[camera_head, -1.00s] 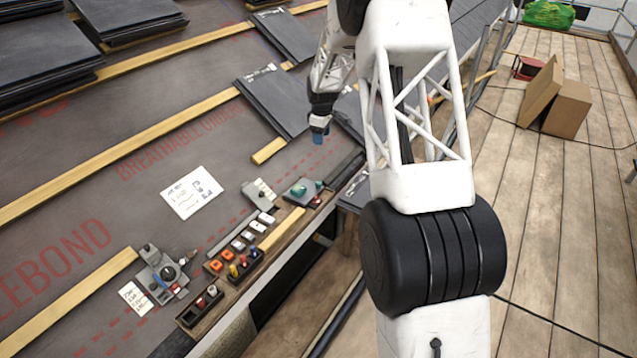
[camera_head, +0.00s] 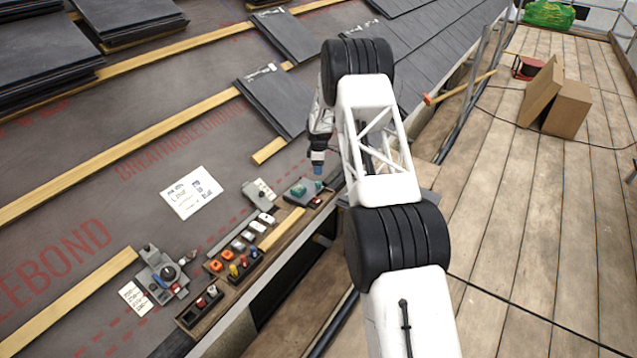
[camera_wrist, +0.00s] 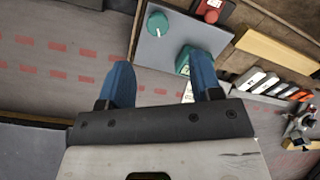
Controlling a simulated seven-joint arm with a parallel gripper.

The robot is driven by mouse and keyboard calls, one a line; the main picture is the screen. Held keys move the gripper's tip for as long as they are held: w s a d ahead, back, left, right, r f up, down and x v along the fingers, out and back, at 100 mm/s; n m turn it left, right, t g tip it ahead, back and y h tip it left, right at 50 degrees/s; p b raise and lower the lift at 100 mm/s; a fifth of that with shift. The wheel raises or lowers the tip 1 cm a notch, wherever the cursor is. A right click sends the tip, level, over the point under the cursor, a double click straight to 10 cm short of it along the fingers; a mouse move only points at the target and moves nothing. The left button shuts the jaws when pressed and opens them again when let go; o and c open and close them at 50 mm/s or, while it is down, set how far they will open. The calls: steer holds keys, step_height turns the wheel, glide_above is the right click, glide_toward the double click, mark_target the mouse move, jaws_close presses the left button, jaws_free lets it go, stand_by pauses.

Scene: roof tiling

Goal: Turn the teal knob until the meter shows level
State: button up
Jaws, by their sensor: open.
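The teal knob (camera_wrist: 158,23), round with a pale mark on its top, sits on a grey panel (camera_wrist: 163,50) in the wrist view. A teal housing (camera_wrist: 183,60) on the same panel is partly hidden by my right finger; it also shows in the head view (camera_head: 298,190). No meter reading is legible. My gripper (camera_wrist: 161,64) has two blue fingers, spread and empty. In the wrist view the knob lies just beyond the fingertips, between them sideways. In the head view my gripper (camera_head: 318,170) points down just above the panel's far right end.
A red button (camera_wrist: 212,10) sits beside the panel. A row of coloured switches (camera_head: 240,248) and another control box (camera_head: 163,272) lie nearer on the board. A white sheet (camera_head: 191,192) lies on the membrane. Stacked slates (camera_head: 275,100) stand behind my gripper.

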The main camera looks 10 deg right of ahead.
mark_target(318, 183)
steer(key=shift+w+f, duration=0.15)
steer(key=shift+f, duration=0.35)
steer(key=shift+f, duration=0.15)
steer(key=shift+f, duration=3.75)
steer(key=c, duration=0.9)
